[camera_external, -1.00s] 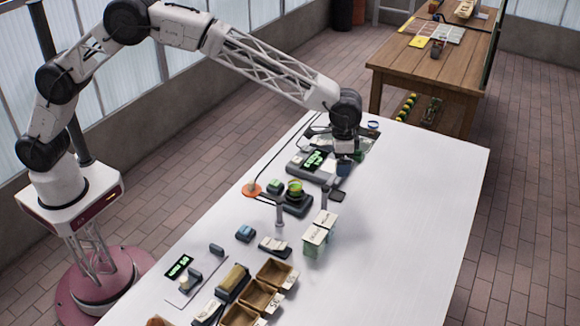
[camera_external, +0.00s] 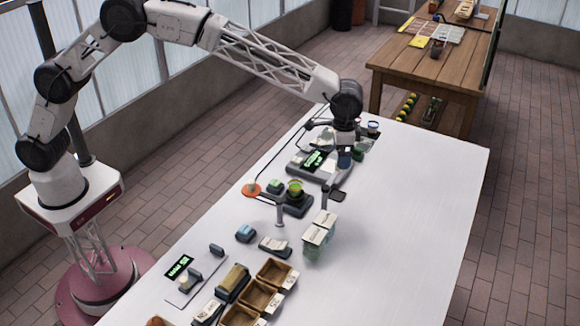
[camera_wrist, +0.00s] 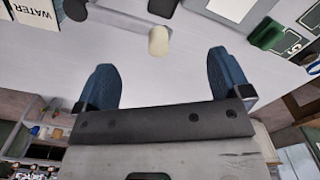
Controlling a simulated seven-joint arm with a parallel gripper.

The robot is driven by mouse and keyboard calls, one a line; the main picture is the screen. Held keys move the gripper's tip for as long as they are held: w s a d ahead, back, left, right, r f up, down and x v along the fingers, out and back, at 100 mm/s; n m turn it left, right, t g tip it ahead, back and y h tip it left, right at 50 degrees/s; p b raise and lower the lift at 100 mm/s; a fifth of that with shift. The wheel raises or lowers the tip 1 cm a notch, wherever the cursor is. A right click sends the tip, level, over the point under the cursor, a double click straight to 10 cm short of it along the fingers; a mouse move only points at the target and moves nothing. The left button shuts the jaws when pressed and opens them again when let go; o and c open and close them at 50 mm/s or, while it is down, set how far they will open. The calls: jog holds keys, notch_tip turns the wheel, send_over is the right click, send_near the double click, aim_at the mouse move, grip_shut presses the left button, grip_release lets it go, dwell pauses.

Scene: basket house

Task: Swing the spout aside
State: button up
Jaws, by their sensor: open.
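My gripper (camera_external: 344,160) hangs over the far part of the white table in the external view. In the wrist view its two blue fingers (camera_wrist: 160,80) are wide apart with nothing between them. Beyond the fingertips, a grey bar with a rounded cream end (camera_wrist: 158,40) shows in the wrist view; it looks like the spout, and the fingers do not appear to touch it. Which part is the spout is hard to tell there.
Pale green boxes with white tops (camera_external: 318,232) stand close in front of the post. A white WATER label (camera_wrist: 35,12) is at the wrist view's upper left. The table's right side (camera_external: 420,200) is clear.

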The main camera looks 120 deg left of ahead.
jog(key=shift+r, duration=2.05)
jog(key=shift+s+d+r, duration=0.25)
jog(key=shift+d+r, duration=0.15)
jog(key=shift+r, duration=0.05)
jog(key=s+d+r+m, duration=0.1)
jog(key=s+d+r, duration=0.5)
jog(key=s+d, duration=0.35)
jog(key=s+d+r+m+t, duration=0.1)
jog(key=s+d+r, duration=0.5)
jog(key=s+d, duration=0.3)
jog(key=s+d+r+m, duration=0.1)
jog(key=s+d+r, duration=0.55)
jog(key=s, duration=0.45)
jog(key=s+d+f+m, duration=0.1)
jog(key=s+d, duration=0.3)
jog(key=s, duration=0.8)
jog(key=s+d+f+m+t, duration=0.1)
jog(key=s+d+f, duration=0.3)
jog(key=s, duration=0.9)
jog(key=s+d+f+m, duration=0.1)
jog(key=s+d+f, duration=0.2)
jog(key=s, duration=1)
jog(key=shift+s+d+t, duration=0.2)
jog(key=shift+d+t, duration=0.1)
jog(key=shift+d, duration=1.25)
